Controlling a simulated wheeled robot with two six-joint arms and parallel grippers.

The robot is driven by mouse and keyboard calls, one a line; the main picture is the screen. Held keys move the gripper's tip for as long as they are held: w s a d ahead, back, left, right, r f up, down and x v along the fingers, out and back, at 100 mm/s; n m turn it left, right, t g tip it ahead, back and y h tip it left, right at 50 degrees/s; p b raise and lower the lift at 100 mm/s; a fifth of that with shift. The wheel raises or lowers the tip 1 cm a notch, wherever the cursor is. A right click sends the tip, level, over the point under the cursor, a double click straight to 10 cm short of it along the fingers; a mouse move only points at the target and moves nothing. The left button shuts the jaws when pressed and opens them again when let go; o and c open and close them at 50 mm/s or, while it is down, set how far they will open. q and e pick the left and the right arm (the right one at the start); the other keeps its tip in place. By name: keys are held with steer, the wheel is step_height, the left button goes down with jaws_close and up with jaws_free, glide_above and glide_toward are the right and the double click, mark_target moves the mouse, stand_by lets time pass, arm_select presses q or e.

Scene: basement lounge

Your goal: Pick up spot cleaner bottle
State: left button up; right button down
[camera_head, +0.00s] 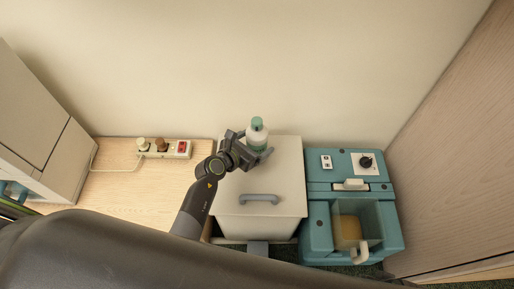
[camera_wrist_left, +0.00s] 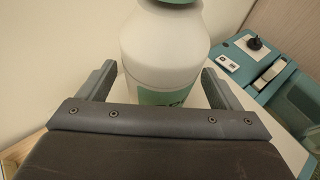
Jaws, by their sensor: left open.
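The spot cleaner bottle (camera_head: 257,134) is white with a green cap and a green label. It stands upright on the pale lidded bin (camera_head: 285,185) in the head view. My left gripper (camera_head: 252,148) is at the bottle, with its fingers low beside it. In the left wrist view the bottle (camera_wrist_left: 165,50) stands between the two open fingers (camera_wrist_left: 160,88), and a gap shows on each side. The bottle's base is hidden behind the gripper body there. My right gripper is not in view.
A teal machine (camera_head: 350,205) with a black knob and a clear tank stands right of the bin. A wooden surface (camera_head: 140,195) with a power strip (camera_head: 163,148) and plugs lies left. A wall is close behind, and a wood panel (camera_head: 455,150) closes the right side.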

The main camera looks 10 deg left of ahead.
arm_select(q)
steer(key=shift+w+d+f, duration=0.25)
steer(key=shift+w+f, duration=0.1)
steer(key=shift+w, duration=0.25)
steer(key=c, duration=1.4)
steer(key=shift+r, duration=0.1)
steer(key=shift+r, duration=0.1)
